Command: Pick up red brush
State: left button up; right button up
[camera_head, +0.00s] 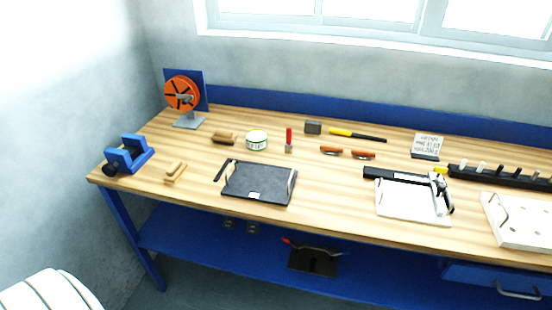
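A small item with an upright red handle and a grey lower end, which looks like the red brush (289,138), is on the wooden workbench (330,183), near the middle of its depth. It is right of a white and green round tin (257,140) and apart from it. Nothing covers it. Neither of my grippers is in view.
A black tray (260,183) lies in front of the brush. A dark grey block (313,128) and a yellow-and-black tool (357,135) lie behind right. An orange reel (182,92) and blue vise (128,154) stand left.

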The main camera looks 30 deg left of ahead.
aim_at(288, 146)
jog(key=j+z, duration=0.35)
jog(key=j, duration=0.55)
jog(key=j+z, duration=0.4)
jog(key=j, duration=0.5)
